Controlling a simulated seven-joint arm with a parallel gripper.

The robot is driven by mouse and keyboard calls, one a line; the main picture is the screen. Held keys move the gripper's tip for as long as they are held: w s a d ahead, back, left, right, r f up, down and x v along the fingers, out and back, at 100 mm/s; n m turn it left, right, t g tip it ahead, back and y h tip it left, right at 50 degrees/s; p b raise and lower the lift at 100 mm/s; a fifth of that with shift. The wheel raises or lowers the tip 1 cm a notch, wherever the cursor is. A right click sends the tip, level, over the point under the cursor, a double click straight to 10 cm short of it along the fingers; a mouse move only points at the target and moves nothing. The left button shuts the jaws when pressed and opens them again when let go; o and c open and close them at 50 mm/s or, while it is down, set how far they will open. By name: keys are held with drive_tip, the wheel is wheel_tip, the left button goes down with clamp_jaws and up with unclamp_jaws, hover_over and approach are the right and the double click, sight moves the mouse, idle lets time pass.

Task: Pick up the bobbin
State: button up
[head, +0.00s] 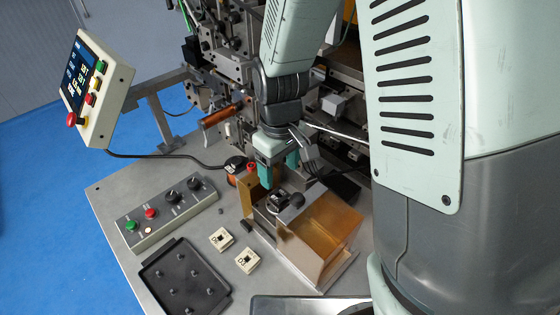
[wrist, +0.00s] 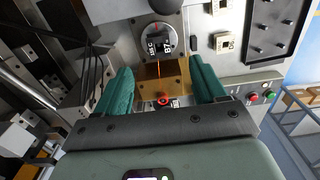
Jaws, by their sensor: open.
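My gripper (head: 279,167) is open, with its two teal fingers apart and pointing down over the bench fixture. In the wrist view, nothing is held between the fingertips of my gripper (wrist: 160,66). A small dark block with white lettering (wrist: 160,42) sits on a round seat beyond the fingertips. It also shows in the head view (head: 279,201), just below the fingers and apart from them. I cannot tell for sure whether this block is the bobbin. Two cream square pieces with dark centres lie on the bench, a nearer one (head: 247,260) and a farther one (head: 220,239).
An amber box-shaped guard (head: 325,232) stands right of the seat, and a gold plate (head: 249,196) left of it. A black tray with several pegs (head: 160,272) and a button box (head: 165,212) lie left. The winding machine (head: 222,115) fills the back.

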sight(280, 195)
wheel_tip(280, 195, down, 10)
drive_tip(key=shift+w+d+r, duration=0.1)
drive_tip(key=c, duration=1.1)
